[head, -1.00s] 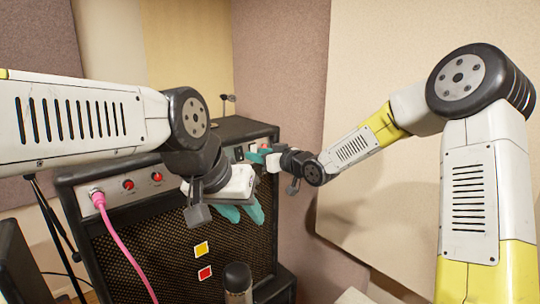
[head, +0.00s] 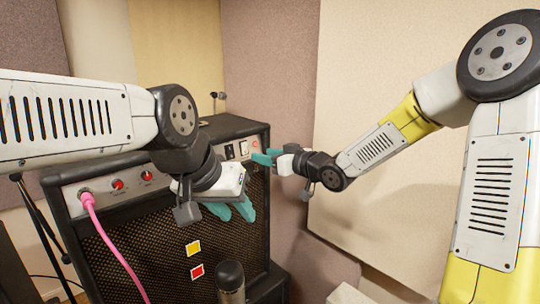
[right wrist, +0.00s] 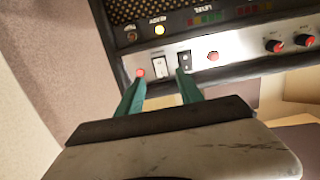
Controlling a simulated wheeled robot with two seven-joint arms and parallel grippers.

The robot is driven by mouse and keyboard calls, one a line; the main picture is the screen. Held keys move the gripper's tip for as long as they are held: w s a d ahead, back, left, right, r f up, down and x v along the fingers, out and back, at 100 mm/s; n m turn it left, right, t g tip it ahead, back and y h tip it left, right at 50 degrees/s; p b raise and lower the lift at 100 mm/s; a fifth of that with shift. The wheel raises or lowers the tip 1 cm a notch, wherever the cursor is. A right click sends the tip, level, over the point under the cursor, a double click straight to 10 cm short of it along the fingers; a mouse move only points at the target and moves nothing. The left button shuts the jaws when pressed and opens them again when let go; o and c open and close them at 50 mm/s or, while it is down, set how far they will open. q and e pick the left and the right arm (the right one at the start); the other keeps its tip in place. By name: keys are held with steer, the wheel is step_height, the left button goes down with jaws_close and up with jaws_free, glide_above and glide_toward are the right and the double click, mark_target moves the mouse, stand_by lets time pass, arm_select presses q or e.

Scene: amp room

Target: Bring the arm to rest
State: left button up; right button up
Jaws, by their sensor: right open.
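My right gripper (head: 262,157) has teal fingers and hovers near the top right corner of the black amplifier (head: 240,130). In the right wrist view its fingers (right wrist: 158,90) are apart with nothing between them, before a silver panel with a white rocker switch (right wrist: 157,61) and a dark one (right wrist: 184,61). I cannot tell whether the fingers touch the panel. My left gripper (head: 236,211) hangs in front of the amplifier's grille, with nothing visible held. Its teal fingers are seen at an angle, so their opening is unclear.
A pink cable (head: 112,250) is plugged into the amplifier's left side, beside red knobs (head: 118,184). A dark cylinder (head: 231,278) stands in front of the grille. A pale wall panel (head: 400,190) is behind my right arm. Another amplifier panel with lights shows in the right wrist view (right wrist: 205,18).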

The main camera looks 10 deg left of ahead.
steer(key=s+d+r+m+h, duration=0.1)
steer(key=s+d+m+h, duration=0.3)
steer(key=d, duration=0.5)
steer(key=s+d+m+h, duration=0.1)
steer(key=s+d+h, duration=0.2)
steer(key=d+h, duration=0.5)
steer(key=s+d+m+g, duration=0.1)
steer(key=s+d, duration=0.2)
steer(key=s, duration=0.4)
steer(key=s+d+m+g, duration=0.1)
steer(key=s+d+m, duration=0.1)
steer(key=s, duration=0.5)
steer(key=s+d+f+m+g+y, duration=0.1)
steer(key=s+d, duration=0.4)
steer(key=s, duration=0.2)
steer(key=shift+s+m+g, duration=0.2)
steer(key=shift+m+g, duration=0.2)
arm_select(q)
steer(key=shift+c, duration=0.5)
arm_select(e)
steer(key=shift+f, duration=0.1)
